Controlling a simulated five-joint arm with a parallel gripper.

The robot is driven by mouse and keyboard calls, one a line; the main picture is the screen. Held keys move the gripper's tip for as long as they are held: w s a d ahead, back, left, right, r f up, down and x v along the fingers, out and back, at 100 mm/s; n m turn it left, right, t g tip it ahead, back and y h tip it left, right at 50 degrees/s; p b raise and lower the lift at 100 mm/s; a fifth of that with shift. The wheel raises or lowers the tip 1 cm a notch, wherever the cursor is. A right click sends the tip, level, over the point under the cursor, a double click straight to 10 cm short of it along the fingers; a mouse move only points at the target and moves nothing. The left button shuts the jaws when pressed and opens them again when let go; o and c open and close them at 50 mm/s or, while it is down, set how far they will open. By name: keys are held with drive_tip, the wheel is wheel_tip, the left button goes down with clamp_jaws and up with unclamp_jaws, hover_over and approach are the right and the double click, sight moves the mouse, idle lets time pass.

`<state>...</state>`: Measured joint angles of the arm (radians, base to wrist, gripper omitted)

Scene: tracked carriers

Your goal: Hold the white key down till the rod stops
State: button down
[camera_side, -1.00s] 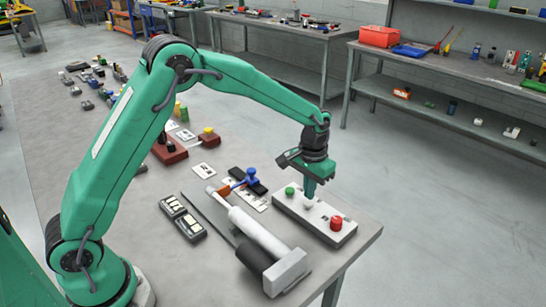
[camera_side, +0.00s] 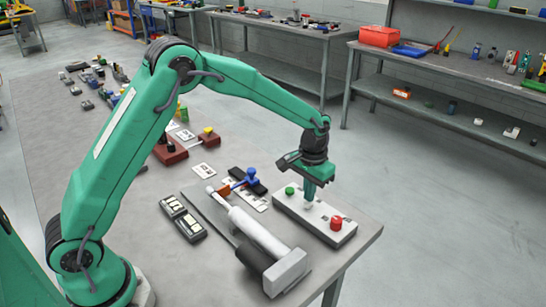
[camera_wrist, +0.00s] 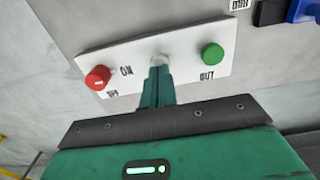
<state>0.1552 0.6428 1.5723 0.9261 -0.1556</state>
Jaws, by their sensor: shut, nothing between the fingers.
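A white control box (camera_side: 322,228) lies near the table's right edge. It carries a green key (camera_side: 290,191), a white key (camera_wrist: 160,58) in the middle and a red knob (camera_side: 336,223). My gripper (camera_side: 309,199) is shut and empty, pointing down with its tips at the white key and hiding part of it. In the wrist view the tips (camera_wrist: 160,70) look to be on or just over the key; I cannot tell how far it is pressed. The white cylinder (camera_side: 258,233) lies left of the box, its rod (camera_side: 219,198) pointing away to the upper left.
The cylinder has a grey end block (camera_side: 288,272) and a black motor part (camera_side: 252,256). Bare tabletop lies at the front left.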

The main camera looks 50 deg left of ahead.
drive_tip(key=shift+f, duration=0.9)
drive_tip(key=shift+s+f, duration=0.1)
idle(2.6)
drive_tip(key=shift+r, duration=2.4)
